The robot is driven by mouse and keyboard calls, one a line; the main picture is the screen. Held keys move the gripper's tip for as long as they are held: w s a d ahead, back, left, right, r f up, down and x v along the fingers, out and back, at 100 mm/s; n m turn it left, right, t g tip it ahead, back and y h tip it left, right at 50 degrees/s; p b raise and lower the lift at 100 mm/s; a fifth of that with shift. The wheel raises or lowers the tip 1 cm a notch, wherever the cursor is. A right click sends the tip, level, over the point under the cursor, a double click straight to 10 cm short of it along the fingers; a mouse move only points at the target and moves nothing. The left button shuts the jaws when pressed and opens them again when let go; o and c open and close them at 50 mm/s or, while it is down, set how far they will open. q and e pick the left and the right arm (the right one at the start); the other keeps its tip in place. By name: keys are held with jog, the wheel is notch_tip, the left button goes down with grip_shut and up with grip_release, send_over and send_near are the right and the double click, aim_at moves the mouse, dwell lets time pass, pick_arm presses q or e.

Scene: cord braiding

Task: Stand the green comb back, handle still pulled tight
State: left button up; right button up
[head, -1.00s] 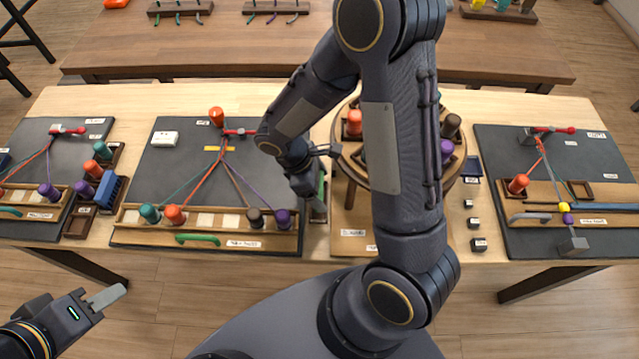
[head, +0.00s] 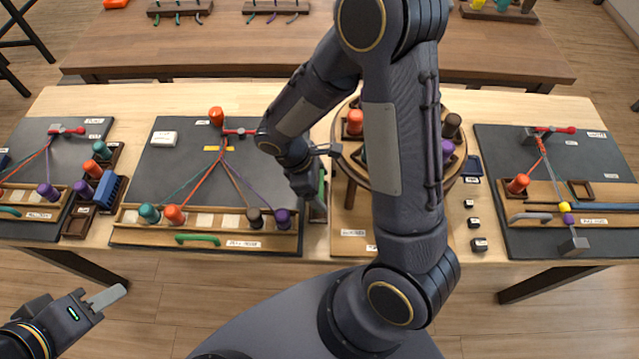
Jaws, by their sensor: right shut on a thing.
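The green comb (head: 322,184) shows as a narrow upright green strip just right of the middle braiding board (head: 190,150), mostly hidden by my gripper. My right gripper (head: 317,205) is shut on it, low over the narrow strip between the board and the round stand. The comb's lower end is hidden, so I cannot tell whether it touches its holder. Cords fan from the red clamp (head: 238,132) to teal, orange, brown and purple bobbins on the front rack (head: 130,226). A green handle (head: 197,239) lies along the rack's front. My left gripper (head: 115,294) hangs off the table, front left; its jaw gap is unclear.
The round wooden stand (head: 347,163) with bobbins is close right of my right gripper, partly behind my arm. Small dark weights (head: 479,244) sit right of it. Other boards lie at left (head: 25,145) and right (head: 520,150). A blue comb (head: 108,193) stands between the left boards.

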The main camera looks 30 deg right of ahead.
jog(key=shift+f+b, duration=1.05)
dwell(0.4)
